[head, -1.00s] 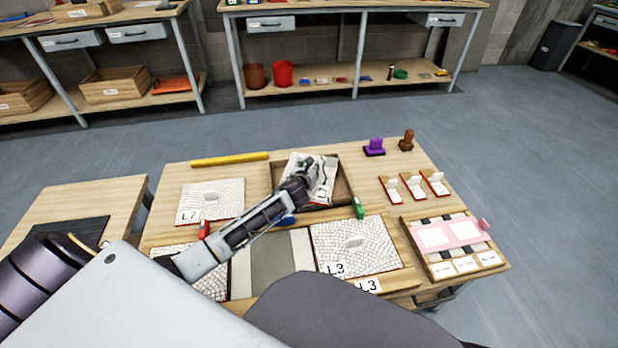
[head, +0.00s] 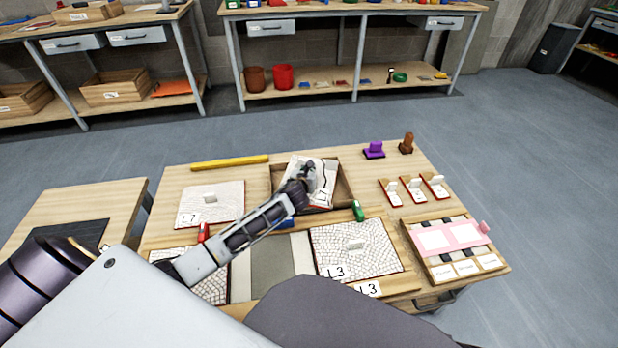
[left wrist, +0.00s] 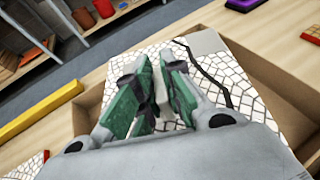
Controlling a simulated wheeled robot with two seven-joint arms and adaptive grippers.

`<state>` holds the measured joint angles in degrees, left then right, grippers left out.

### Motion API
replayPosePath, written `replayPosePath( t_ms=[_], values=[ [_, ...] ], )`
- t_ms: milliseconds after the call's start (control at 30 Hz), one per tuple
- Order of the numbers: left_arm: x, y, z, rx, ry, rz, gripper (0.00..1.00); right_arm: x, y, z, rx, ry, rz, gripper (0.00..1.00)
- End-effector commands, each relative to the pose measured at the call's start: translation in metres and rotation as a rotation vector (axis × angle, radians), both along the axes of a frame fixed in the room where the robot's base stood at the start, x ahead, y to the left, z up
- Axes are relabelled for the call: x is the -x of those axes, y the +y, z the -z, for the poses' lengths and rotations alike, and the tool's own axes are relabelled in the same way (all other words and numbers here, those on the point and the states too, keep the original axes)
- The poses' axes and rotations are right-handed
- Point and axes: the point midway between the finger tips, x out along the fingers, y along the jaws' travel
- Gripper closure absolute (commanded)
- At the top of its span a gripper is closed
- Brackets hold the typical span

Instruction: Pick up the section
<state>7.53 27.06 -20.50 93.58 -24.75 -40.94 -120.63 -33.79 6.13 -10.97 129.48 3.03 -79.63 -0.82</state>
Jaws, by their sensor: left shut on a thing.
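A mosaic section (head: 325,180) with white tiles and a dark, crack-like line sits tilted in the open wooden box (head: 346,190) at the back middle of the table. In the left wrist view the section (left wrist: 207,67) lies under and beyond my fingers. My left gripper (head: 307,172) is over the section; in the left wrist view the green-padded fingers (left wrist: 152,82) are shut on its pale upright grip (left wrist: 143,122), which they partly hide. Whether the section is clear of the box floor I cannot tell. My right gripper is not in view.
Another section marked L7 (head: 212,203) lies left of the box, and one marked L3 (head: 356,248) lies in front. A yellow bar (head: 230,162), purple stamp (head: 374,150), brown stamp (head: 406,143) and green clip (head: 358,210) are nearby. A pink-sheeted board (head: 447,237) is at right.

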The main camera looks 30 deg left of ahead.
Motion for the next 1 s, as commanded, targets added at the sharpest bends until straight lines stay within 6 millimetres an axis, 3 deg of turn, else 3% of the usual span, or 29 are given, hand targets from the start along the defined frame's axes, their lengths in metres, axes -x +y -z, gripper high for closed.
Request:
replayPosePath(
  t_ms=[367, 1000],
  values=[
    [-0.001, 0.0, -0.014, -0.001, -0.004, 0.0, 1.0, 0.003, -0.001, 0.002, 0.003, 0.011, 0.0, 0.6],
    [-0.001, 0.001, -0.086, -0.001, -0.005, 0.0, 1.0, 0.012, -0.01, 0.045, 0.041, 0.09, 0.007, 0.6]
  ],
)
